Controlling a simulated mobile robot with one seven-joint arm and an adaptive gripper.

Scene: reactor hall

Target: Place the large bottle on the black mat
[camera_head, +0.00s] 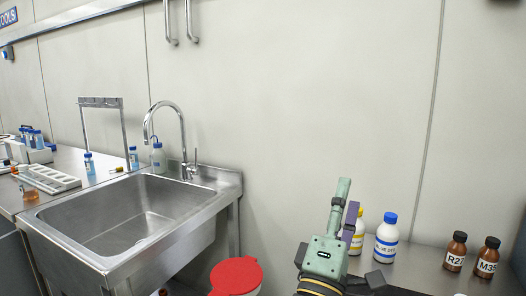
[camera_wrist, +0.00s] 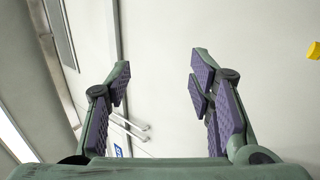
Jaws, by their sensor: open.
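A white bottle with a blue cap and blue label bands (camera_head: 386,240) stands upright on the steel counter at the right. A white bottle with a yellow cap (camera_head: 358,236) stands just left of it, partly hidden behind my gripper. I cannot tell for sure which one is the large bottle. My gripper (camera_head: 345,200) is raised in front of these bottles, to their left. In the wrist view my gripper (camera_wrist: 160,66) is open, with nothing between its purple pads. A yellow piece (camera_wrist: 314,50) shows at that view's right edge. I see no black mat in either view.
Two brown bottles, labelled R (camera_head: 456,252) and M (camera_head: 487,258), stand at the right on the counter (camera_head: 425,258). A steel sink (camera_head: 140,215) with a tap is at the left. A red-lidded container (camera_head: 237,275) stands below, between sink and arm. A wall rises behind.

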